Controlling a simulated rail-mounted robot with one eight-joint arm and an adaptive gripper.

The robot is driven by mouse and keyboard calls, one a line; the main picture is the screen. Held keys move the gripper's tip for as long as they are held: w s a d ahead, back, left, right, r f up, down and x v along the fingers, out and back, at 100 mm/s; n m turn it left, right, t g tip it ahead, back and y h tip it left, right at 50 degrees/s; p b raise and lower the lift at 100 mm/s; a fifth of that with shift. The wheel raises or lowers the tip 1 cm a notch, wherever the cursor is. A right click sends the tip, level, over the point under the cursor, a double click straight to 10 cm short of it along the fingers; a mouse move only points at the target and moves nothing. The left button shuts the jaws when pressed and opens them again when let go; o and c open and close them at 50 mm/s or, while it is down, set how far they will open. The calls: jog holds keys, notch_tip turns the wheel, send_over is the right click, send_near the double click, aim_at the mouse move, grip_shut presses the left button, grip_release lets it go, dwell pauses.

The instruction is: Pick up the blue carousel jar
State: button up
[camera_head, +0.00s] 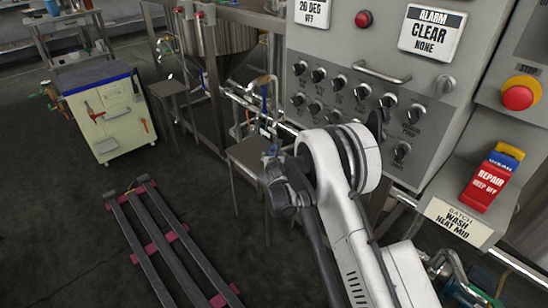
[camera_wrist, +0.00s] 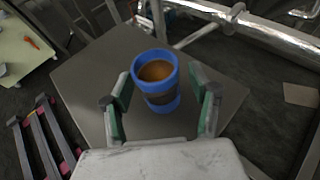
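The blue carousel jar (camera_wrist: 163,104) has a blue rim and base with brown contents, and it shows upright in the wrist view over a grey stand top (camera_wrist: 82,83). My gripper (camera_wrist: 160,76) is open, with one green-padded finger on each side of the jar. A small gap shows between each fingertip and the jar, so neither finger appears to touch it. In the head view my arm reaches over the small stand, and the jar is too small or hidden to make out clearly there.
A control panel (camera_head: 352,133) with several knobs stands right of my arm. Metal pipes (camera_wrist: 230,22) run just behind the stand. A cream tool cart (camera_head: 108,122) is at the left. Dark rails with pink crossbars (camera_head: 157,241) lie on the floor.

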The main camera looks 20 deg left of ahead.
grip_shut()
